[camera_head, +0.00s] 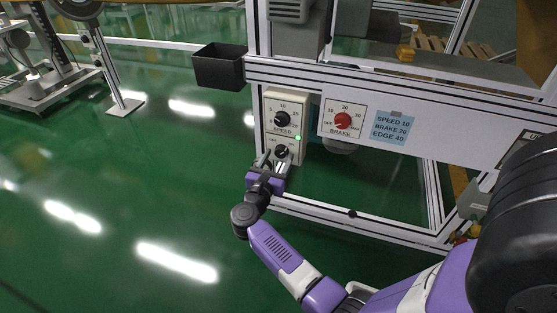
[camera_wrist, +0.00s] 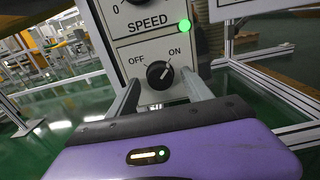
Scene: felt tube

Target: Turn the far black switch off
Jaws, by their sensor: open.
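The black switch (camera_head: 281,152) is a round knob low on the pale control box, under the speed dial. In the wrist view the switch (camera_wrist: 159,75) sits between the words OFF at left and ON at right. Its white mark appears to lean toward ON. A green lamp (camera_wrist: 185,25) above it is lit. My gripper (camera_head: 271,161) is open in front of the box. In the wrist view one finger is on each side of the switch, with nothing held. Whether the fingertips touch the panel is unclear.
The black speed dial (camera_head: 282,119) is just above the switch. A red brake knob (camera_head: 343,121) and a blue note (camera_head: 393,128) are to the right. A black bin (camera_head: 219,67) hangs at left. Metal frame rails surround the box; the green floor at left is open.

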